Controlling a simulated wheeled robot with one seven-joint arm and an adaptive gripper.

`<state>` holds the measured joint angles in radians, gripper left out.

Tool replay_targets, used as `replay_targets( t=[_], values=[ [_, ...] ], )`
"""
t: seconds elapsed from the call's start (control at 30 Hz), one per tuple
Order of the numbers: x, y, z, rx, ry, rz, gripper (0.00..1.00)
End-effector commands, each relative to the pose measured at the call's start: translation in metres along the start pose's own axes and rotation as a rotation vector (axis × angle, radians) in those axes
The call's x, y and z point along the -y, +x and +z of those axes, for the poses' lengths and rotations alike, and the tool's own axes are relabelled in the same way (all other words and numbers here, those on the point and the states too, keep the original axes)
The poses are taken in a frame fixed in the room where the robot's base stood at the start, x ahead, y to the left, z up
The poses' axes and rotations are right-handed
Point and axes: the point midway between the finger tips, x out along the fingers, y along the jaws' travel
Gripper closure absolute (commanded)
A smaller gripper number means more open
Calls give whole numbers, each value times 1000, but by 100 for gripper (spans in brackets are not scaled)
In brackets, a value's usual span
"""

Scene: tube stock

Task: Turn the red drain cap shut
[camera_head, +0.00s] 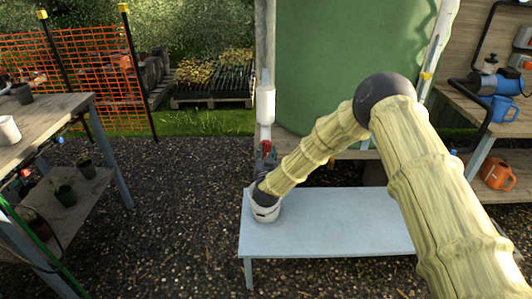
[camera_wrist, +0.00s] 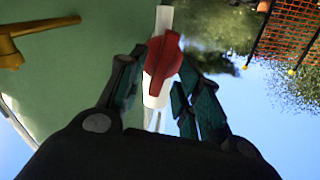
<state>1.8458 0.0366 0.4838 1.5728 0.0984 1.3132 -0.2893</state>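In the head view the cap (camera_head: 266,146) shows small and red below the white pipe (camera_head: 265,105). My gripper (camera_wrist: 161,68) points up at the cap, its dark green fingers on either side of it. The fingers are apart, and narrow gaps seem to show beside the cap; firm contact cannot be made out. In the head view my gripper (camera_head: 266,155) is just below the cap, partly hidden by my wrist.
A large green tank (camera_head: 340,70) stands right behind the pipe. A pale blue bench (camera_head: 320,232) is below my arm. A brass tap (camera_wrist: 12,45) shows at the wrist view's left. A potting table (camera_head: 70,110) stands left, with open gravel (camera_head: 185,205) between.

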Motion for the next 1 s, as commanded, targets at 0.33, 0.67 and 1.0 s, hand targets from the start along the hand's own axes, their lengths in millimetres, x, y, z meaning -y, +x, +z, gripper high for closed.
replay_targets(
  t=[0.33, 0.67, 1.0],
  values=[
    [0, 7, 0, 0, 0, 0, 66],
    [0, 7, 0, 0, 0, 0, 100],
    [-1, 7, 1, 0, 36, 1, 100]
  ],
)
